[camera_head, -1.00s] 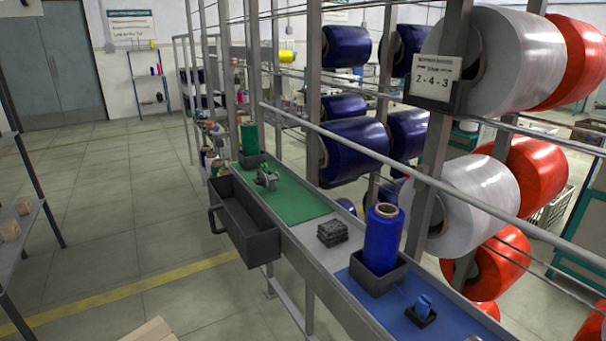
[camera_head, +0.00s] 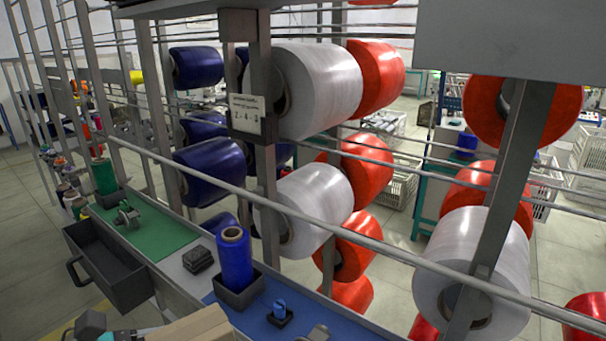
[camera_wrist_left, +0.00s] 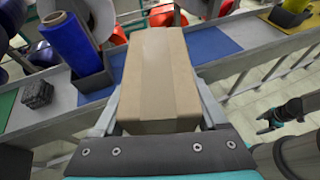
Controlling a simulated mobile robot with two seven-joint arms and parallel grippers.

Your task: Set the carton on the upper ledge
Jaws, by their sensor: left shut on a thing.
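The carton, a plain brown box with a lighter tape strip, fills the middle of the left wrist view (camera_wrist_left: 158,70). My left gripper (camera_wrist_left: 158,112) is shut on it, with one finger along each side. In the head view only the carton's top (camera_head: 200,328) shows at the bottom edge, in front of the bench. A grey overhead ledge (camera_head: 190,8) crosses the top of the head view, above the bobbin rack; its top surface is hidden. What looks like my right gripper (camera_wrist_left: 285,113) is at the right of the left wrist view, apart from the carton; its jaw opening is unclear.
A blue bobbin (camera_head: 234,258) stands in a dark holder on the bench. A grey rail (camera_head: 330,230) and rack posts stand beyond. A grey panel (camera_head: 510,40) hangs upper right.

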